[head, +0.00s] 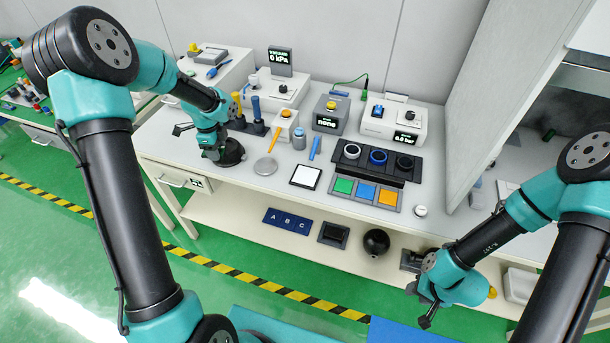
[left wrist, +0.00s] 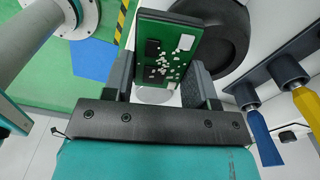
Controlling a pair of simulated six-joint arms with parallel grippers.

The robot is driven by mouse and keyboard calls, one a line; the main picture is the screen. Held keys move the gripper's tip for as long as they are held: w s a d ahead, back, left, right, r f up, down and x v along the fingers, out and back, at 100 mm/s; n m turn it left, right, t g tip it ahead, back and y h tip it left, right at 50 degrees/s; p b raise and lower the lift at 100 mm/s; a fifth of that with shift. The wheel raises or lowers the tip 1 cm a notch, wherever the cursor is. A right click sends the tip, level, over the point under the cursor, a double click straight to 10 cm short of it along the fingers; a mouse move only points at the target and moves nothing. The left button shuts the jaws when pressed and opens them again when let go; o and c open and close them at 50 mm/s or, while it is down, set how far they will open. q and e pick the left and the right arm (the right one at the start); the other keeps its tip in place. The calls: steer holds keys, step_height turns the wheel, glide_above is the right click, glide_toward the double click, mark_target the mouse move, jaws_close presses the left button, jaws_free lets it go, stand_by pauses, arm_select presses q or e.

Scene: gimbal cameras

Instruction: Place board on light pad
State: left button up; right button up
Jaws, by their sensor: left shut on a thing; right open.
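The board (left wrist: 165,52) is a thin green circuit board with dark and white parts on its face. In the left wrist view my left gripper (left wrist: 162,82) is shut on it, a finger at each side, and the board stands out past the fingers, tilted. In the head view my left wrist is over the left part of the bench; I cannot make out the board there. The light pad (head: 305,177) is a white square with a black border, flat on the bench, bare, to the right of that wrist. My right gripper (head: 412,274) is open and apart from the pad, low at the right.
Blue and yellow handled tools (left wrist: 272,130) stand close beside my left gripper. A rack with rings (head: 378,158) and a tray of green, blue and orange squares (head: 341,187) lie right of the pad. A blue stick (head: 315,147) and grey disc (head: 265,166) lie near it.

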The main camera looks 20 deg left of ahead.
arm_select(q)
steer(key=w+d+r+n, duration=0.25)
steer(key=d+n, duration=0.25)
steer(key=d, duration=0.7)
steer(key=w+d+r+n, duration=0.1)
steer(key=d+r+n, duration=0.25)
steer(key=d, duration=0.95)
steer(key=s+d+f+m, duration=0.3)
steer(key=s+d+m, duration=0.2)
steer(key=m, duration=0.5)
steer(key=s+d+f+m, duration=0.3)
steer(key=s+d+m, duration=0.1)
steer(key=s+m, duration=0.6)
steer(key=shift+s+d+f, duration=0.15)
steer(key=shift+s+d, duration=0.05)
steer(key=shift+d, duration=0.15)
steer(key=shift+w, duration=0.1)
glide_above(308, 180)
steer(key=shift+f, duration=0.7)
